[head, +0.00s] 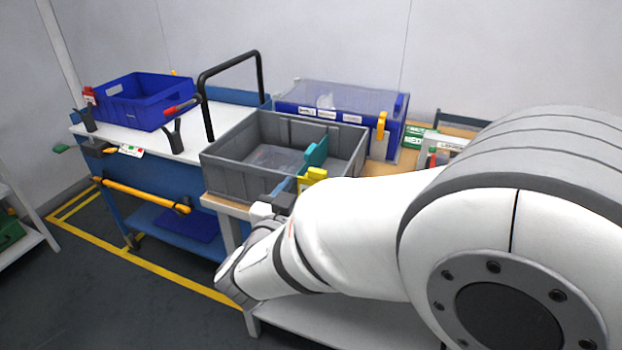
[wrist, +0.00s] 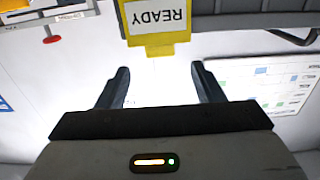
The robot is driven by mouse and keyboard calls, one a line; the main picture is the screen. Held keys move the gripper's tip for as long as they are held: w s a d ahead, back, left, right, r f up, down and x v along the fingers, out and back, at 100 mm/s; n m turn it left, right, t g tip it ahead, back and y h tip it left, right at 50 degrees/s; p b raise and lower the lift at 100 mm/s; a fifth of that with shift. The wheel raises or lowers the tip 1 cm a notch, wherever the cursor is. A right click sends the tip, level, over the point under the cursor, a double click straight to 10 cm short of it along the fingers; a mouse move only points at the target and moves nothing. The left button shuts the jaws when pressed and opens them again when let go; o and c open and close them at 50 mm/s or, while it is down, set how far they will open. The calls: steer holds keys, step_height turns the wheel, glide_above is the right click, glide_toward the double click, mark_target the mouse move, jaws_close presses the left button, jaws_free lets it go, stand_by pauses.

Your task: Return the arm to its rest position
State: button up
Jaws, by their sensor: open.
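My gripper (wrist: 160,69) is open, with nothing between its two dark fingers in the wrist view. In the head view my white arm reaches in from the right, and its wrist end is in front of the grey crate (head: 228,178). A yellow holder (wrist: 160,41) with a white card reading READY, upside down, is just beyond the fingertips in the wrist view. A yellow piece (head: 316,174) shows at the crate's near right side in the head view; the fingers are partly hidden there.
A teal piece (head: 316,152) stands at the grey crate's right side. A lidded blue box (head: 350,130) is behind it. A blue bin (head: 150,115) sits on a blue cart (head: 105,188) at left. Yellow lines mark the floor. A printed sheet (wrist: 255,85) lies right in the wrist view.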

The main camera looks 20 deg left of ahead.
steer(key=shift+s, duration=0.5)
steer(key=w+d+r+n+g+y+p, duration=0.3)
steer(key=w+d+r+g+y+p, duration=0.25)
steer(key=d+r+p, duration=0.2)
steer(key=s+d+m+g+h+p, duration=0.1)
steer(key=s+d+g+h+p, duration=0.1)
steer(key=s+d+g, duration=0.3)
steer(key=s+d+g+h+p, duration=0.1)
steer(key=s+d+g+p, duration=0.3)
steer(key=s+d, duration=0.8)
steer(key=d+g, duration=0.1)
steer(key=d, duration=0.6)
steer(key=shift+s+f+m+h, duration=0.2)
steer(key=shift+s+m+h, duration=0.15)
steer(key=shift+s+m, duration=0.05)
steer(key=shift+a, duration=0.1)
